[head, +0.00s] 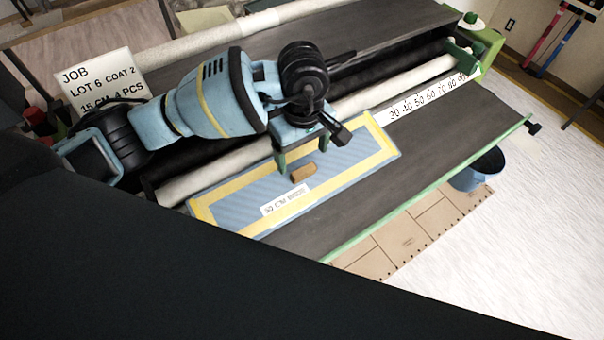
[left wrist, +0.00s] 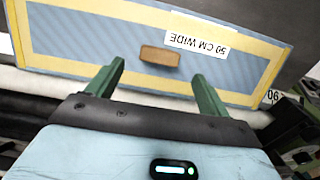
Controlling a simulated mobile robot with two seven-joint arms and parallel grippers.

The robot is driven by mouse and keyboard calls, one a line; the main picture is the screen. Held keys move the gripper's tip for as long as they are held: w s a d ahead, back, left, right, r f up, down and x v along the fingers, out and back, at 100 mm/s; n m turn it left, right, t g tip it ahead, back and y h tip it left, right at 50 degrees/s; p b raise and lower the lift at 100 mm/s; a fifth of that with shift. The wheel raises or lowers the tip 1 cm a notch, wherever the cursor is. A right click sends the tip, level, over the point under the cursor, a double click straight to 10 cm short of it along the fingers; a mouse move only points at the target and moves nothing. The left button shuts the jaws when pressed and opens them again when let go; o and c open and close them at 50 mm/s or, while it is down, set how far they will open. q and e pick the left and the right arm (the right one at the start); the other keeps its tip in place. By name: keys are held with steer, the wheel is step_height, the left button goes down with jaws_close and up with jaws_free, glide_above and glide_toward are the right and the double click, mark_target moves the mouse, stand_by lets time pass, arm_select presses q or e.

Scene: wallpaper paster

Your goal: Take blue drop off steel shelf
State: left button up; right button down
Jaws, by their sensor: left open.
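The blue drop (head: 235,203) is a flat, striped blue panel with a yellow border. It lies on the dark grey steel shelf (head: 440,145). A small brown block-like grip (head: 303,172) and a white "50 CM WIDE" label (head: 286,200) are on it. The drop also shows in the left wrist view (left wrist: 85,35), with the brown grip (left wrist: 160,55) just beyond the fingertips. My left gripper (head: 301,158) is open, with its green fingers spread to either side of the grip and nothing between them. The arm hides part of the drop's far edge. My right gripper is not in view.
White rollers (head: 420,75) and a number scale (head: 425,97) run behind the drop. A "JOB LOT 6" sign (head: 95,85) stands at left. A green bracket (head: 480,42) is at the far end. A blue bucket (head: 475,172) and cardboard (head: 420,230) lie beyond the green front edge.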

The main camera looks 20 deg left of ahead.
mark_target(303, 168)
arm_select(q)
step_height(303, 168, down, 5)
steer(key=shift+r, duration=0.1)
steer(key=shift+c, duration=0.3)
steer(key=c, duration=1.1)
steer(key=shift+r, duration=5)
